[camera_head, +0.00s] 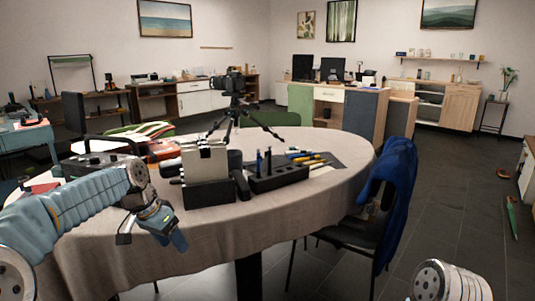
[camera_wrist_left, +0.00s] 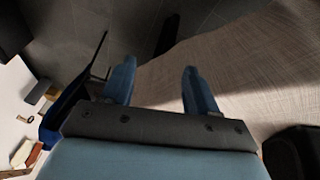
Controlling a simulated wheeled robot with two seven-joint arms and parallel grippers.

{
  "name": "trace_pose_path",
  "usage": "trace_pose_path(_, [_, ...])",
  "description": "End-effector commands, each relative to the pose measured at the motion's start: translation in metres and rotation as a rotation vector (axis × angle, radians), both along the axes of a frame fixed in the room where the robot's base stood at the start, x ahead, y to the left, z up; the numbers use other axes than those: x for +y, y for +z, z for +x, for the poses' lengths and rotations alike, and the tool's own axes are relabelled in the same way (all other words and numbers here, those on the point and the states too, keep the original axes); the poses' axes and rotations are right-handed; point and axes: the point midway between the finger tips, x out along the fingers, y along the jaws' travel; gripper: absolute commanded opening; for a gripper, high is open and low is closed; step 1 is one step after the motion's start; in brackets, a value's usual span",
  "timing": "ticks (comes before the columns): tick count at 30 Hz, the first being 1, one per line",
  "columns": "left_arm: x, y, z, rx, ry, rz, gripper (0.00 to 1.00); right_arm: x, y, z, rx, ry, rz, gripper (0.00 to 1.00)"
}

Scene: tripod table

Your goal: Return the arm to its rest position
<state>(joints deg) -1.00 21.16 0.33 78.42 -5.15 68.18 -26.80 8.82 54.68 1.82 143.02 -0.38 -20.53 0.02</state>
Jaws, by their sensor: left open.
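My left arm comes in from the left in the head view. Its gripper (camera_head: 152,230) hangs at the front left edge of the round table, pointing down. In the left wrist view the gripper (camera_wrist_left: 160,88) shows two blue fingers spread apart with nothing between them. Beyond them are the tablecloth and the dark floor. At the lower right of the head view a white and grey part of my right arm shows; its gripper is out of the frame.
The round table (camera_head: 285,222) bears a black tripod with a camera (camera_head: 232,88), a box-like holder (camera_head: 207,178), a black tray of tools (camera_head: 278,178) and several pens. A chair with a blue jacket (camera_head: 393,185) stands at the right edge.

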Motion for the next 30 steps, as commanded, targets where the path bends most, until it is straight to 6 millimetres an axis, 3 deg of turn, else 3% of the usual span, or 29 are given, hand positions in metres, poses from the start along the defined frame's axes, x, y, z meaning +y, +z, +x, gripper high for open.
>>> trace_pose_path(1, [-0.011,-0.039,0.003,0.031,0.018,-0.011,0.59,0.0,0.0,0.0,0.0,0.0,0.0,0.0])
trace_pose_path(3, [-0.025,-0.092,0.004,0.057,0.055,-0.031,0.59,0.0,0.0,0.0,0.0,0.0,0.0,0.0])
trace_pose_path(8, [-0.058,-0.208,-0.02,0.124,0.15,-0.075,0.59,0.0,0.0,0.0,0.0,0.0,0.0,0.0])
trace_pose_path(11, [-0.078,-0.274,-0.053,0.17,0.218,-0.103,0.59,0.0,0.0,0.0,0.0,0.0,0.0,0.0])
trace_pose_path(15, [-0.103,-0.352,-0.121,0.239,0.328,-0.139,0.59,0.0,0.0,0.0,0.0,0.0,0.0,0.0])
trace_pose_path(19, [-0.12,-0.396,-0.19,0.297,0.428,-0.163,0.59,0.0,0.0,0.0,0.0,0.0,0.0,0.0])
trace_pose_path(21, [-0.126,-0.408,-0.223,0.322,0.474,-0.17,0.59,0.0,0.0,0.0,0.0,0.0,0.0,0.0])
trace_pose_path(24, [-0.131,-0.416,-0.254,0.344,0.521,-0.177,0.59,0.0,0.0,0.0,0.0,0.0,0.0,0.0])
trace_pose_path(27, [-0.133,-0.419,-0.27,0.351,0.544,-0.181,0.59,0.0,0.0,0.0,0.0,0.0,0.0,0.0])
trace_pose_path(30, [-0.133,-0.419,-0.271,0.351,0.549,-0.181,0.59,0.0,0.0,0.0,0.0,0.0,0.0,0.0])
